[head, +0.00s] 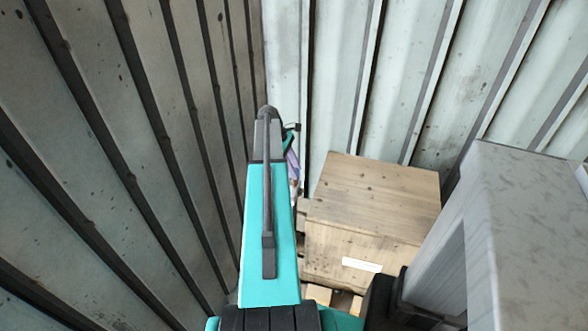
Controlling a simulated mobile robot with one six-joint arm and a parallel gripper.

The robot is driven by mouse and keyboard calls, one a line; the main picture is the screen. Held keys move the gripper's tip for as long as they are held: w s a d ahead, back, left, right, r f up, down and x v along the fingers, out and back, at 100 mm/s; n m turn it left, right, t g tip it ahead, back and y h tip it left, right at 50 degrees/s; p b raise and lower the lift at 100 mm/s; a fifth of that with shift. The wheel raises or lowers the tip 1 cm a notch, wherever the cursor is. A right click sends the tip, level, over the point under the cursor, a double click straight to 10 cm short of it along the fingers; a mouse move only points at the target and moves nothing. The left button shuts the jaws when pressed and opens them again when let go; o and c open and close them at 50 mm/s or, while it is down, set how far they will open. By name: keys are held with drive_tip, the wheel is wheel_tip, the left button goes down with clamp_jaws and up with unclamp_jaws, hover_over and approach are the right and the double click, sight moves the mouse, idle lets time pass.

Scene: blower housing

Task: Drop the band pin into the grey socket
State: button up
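I cannot make out the band pin or the grey socket in the head view. My teal arm stretches away from me up the middle of the picture and hides what lies behind it. My gripper's fingers do not show; only a small dark part sticks out to the right of the arm's far end. Just below that part, a narrow strip of something pale and purplish shows beside the arm, too little of it to identify.
A wooden box (372,195) with a white label (361,265) stands right of my arm, with wooden slats (336,298) below it. A large grey speckled structure (520,215) fills the right side. Ribbed metal walls (110,140) close in at left and back.

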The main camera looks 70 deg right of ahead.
drive_tip(key=shift+o, duration=0.6)
drive_tip(key=v, duration=1.3)
drive_tip(key=shift+w+r+b, duration=0.15)
drive_tip(key=shift+r+b, duration=0.2)
drive_tip(key=shift+b, duration=0.05)
